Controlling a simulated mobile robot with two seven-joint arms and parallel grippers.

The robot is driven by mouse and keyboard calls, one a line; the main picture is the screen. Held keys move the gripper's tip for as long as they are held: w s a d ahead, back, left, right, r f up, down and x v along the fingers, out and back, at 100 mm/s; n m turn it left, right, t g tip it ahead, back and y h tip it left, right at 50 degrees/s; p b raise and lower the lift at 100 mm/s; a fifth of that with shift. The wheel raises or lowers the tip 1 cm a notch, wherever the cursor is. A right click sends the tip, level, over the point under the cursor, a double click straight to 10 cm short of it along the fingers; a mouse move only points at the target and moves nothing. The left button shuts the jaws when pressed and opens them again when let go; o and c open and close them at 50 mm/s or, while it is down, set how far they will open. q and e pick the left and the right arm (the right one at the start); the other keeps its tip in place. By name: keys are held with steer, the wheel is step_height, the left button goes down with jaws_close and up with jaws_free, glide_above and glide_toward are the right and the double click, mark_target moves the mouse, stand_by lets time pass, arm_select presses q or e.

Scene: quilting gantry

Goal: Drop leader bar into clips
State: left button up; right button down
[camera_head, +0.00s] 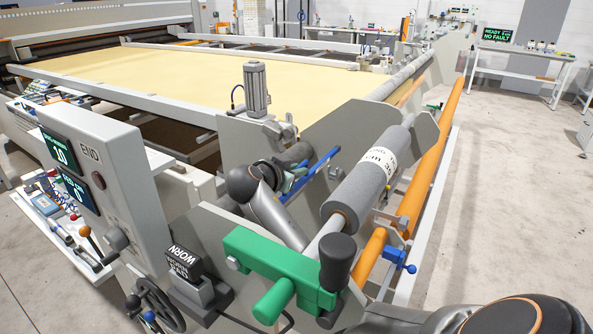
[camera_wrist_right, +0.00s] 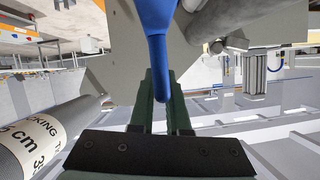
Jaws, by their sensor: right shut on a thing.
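My right gripper (camera_head: 290,178) is beside the grey side plate, left of the grey roll. In the right wrist view its dark green fingers (camera_wrist_right: 160,100) are shut on a blue lever (camera_wrist_right: 160,50). The lever also shows in the head view as a slanting blue bar (camera_head: 318,166). A long orange bar (camera_head: 452,118) runs along the right side of the machine, below the roll. I cannot tell whether this is the leader bar. A blue clamp-like part (camera_head: 398,260) sits near the orange bar's front end. My left gripper is out of view.
The grey labelled roll (camera_head: 370,178) lies close to my right gripper; it also shows in the wrist view (camera_wrist_right: 35,140). A green bracket (camera_head: 275,262) with a black knob stands in front. A control box (camera_head: 105,160) is at left. The floor (camera_head: 510,210) at right is clear.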

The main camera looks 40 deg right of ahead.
step_height(320, 180, down, 7)
steer(key=b, duration=0.5)
stand_by(0.4)
stand_by(0.4)
steer(key=c, duration=0.8)
jaws_free()
steer(key=shift+f, duration=0.1)
